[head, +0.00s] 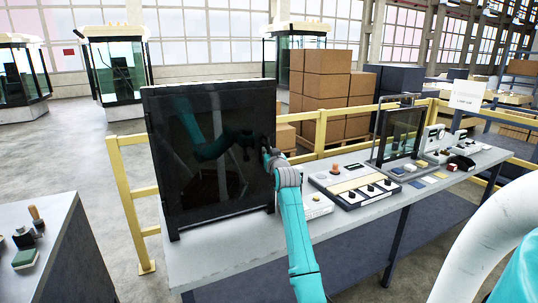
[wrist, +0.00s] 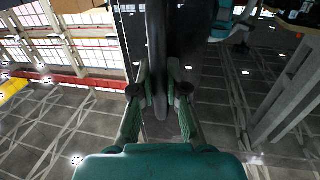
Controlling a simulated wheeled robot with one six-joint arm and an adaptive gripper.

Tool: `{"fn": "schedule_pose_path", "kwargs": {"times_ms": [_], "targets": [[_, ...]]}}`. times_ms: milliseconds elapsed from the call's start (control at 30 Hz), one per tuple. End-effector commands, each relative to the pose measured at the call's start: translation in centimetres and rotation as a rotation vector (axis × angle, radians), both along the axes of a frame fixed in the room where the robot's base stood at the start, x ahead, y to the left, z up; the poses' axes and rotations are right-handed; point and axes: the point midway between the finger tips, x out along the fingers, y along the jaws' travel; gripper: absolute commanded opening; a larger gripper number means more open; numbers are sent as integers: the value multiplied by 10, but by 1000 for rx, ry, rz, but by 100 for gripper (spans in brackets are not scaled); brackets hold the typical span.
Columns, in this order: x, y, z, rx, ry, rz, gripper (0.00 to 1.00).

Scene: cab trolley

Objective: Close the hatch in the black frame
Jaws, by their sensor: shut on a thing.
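The hatch (head: 205,150) is a large dark glossy panel within a black frame (head: 160,215), upright at the left end of the long table. My arm is mirrored in its surface. I cannot tell from here whether a gap is left between the hatch and the frame. My gripper (head: 268,153) is at the right edge of the panel, about halfway up. In the wrist view my gripper (wrist: 160,98) has its fingers on either side of a dark upright bar, the handle (wrist: 157,50), and is shut on it. The fingers partly hide the handle.
The table (head: 235,245) also carries a control box with knobs (head: 362,190) and a smaller framed glass panel (head: 400,130) to the right. A yellow rail (head: 130,200) and stacked cartons (head: 325,85) stand behind. A grey bench (head: 60,250) is at the left.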

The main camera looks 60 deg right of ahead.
Motion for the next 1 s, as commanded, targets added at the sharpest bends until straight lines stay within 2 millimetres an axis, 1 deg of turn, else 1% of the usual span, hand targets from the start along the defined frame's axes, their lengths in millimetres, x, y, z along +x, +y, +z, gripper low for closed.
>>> {"fn": "schedule_pose_path", "kwargs": {"times_ms": [267, 300, 367, 400, 767, 867, 1000], "targets": [[1, -1, 1, 1, -1, 1, 0], [1, 0, 1, 1, -1, 1, 23], [1, 0, 1, 1, -2, 1, 38], [1, 0, 1, 1, -1, 1, 39], [-2, 3, 0, 1, 0, 1, 39], [-9, 10, 0, 1, -1, 1, 39], [-25, 26, 0, 0, -1, 1, 39]]}}
